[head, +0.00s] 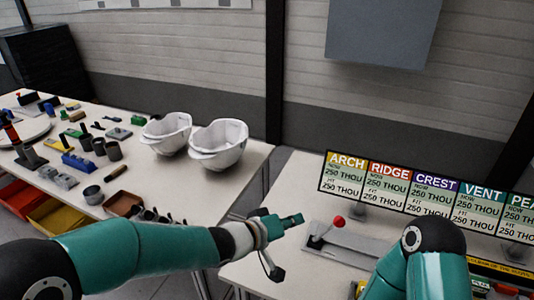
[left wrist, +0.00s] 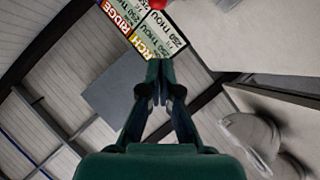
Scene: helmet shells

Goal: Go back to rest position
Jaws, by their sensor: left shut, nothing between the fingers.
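My left gripper (head: 291,220) is in the middle of the head view, its arm coming in from the left. It is shut and empty, held near the gap between the two tables and pointing right. In the left wrist view its fingers (left wrist: 154,82) are together with nothing between them. A red-knobbed lever (head: 338,222) on a grey plate stands just right of the fingertips, apart from them. My right arm shows at the lower right of the head view, but its gripper is out of view.
Two white helmet shells (head: 166,134) (head: 218,145) sit on the left table (head: 235,178), amid many tools and cups. A sign board (head: 430,190) with ARCH, RIDGE, CREST and VENT panels stands on the right table (head: 283,250). Red and yellow bins (head: 55,215) are below the left table.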

